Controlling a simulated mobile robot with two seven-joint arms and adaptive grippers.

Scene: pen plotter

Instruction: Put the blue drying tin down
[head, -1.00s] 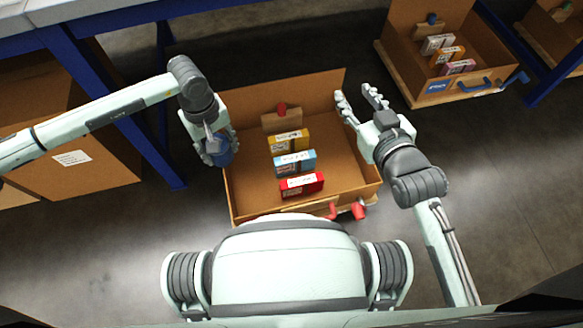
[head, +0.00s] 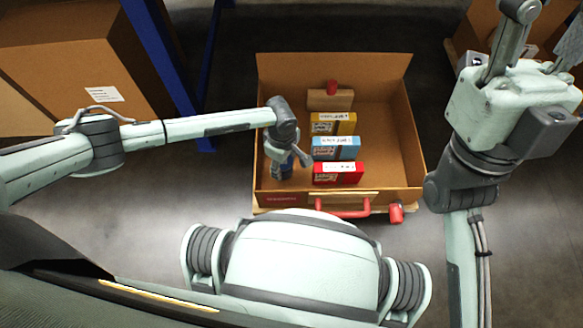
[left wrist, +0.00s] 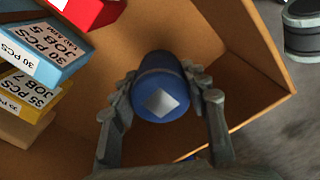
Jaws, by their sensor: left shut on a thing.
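My left gripper (head: 285,170) is shut on the blue drying tin (left wrist: 165,85), one finger on each side. The tin is a dark blue cylinder with a pale diamond on its end; in the head view a little of its blue (head: 279,171) shows below the wrist. The tin is within the left part of the open cardboard box (head: 390,130), left of the small cartons. I cannot tell whether it touches the box floor. My right gripper (head: 540,45) is at the upper right, away from the box, with its fingers apart and nothing seen between them.
In the box stand a yellow carton (head: 333,123), a light blue carton (head: 336,147), a red carton (head: 338,173) and a brown block (head: 330,100) with a red knob. Bare box floor lies right of the cartons.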

